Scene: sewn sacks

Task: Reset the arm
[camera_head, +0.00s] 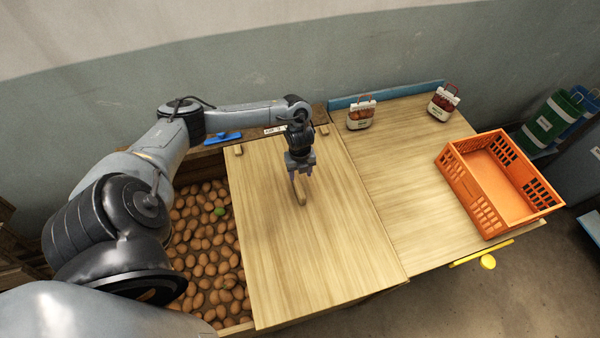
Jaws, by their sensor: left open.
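My left arm reaches in from the left, and its gripper (300,190) hangs above the wooden board (290,250). The gripper points down and is open. A thin curved tan piece shows at its fingers, too small to tell apart from them. My right gripper is not in view.
A bin of brown potato-like items (207,250) lies left of the board, with one green item (219,211) among them. Two small labelled sacks (361,115) (442,103) stand at the back of the right-hand table. An empty orange crate (492,165) sits at its right.

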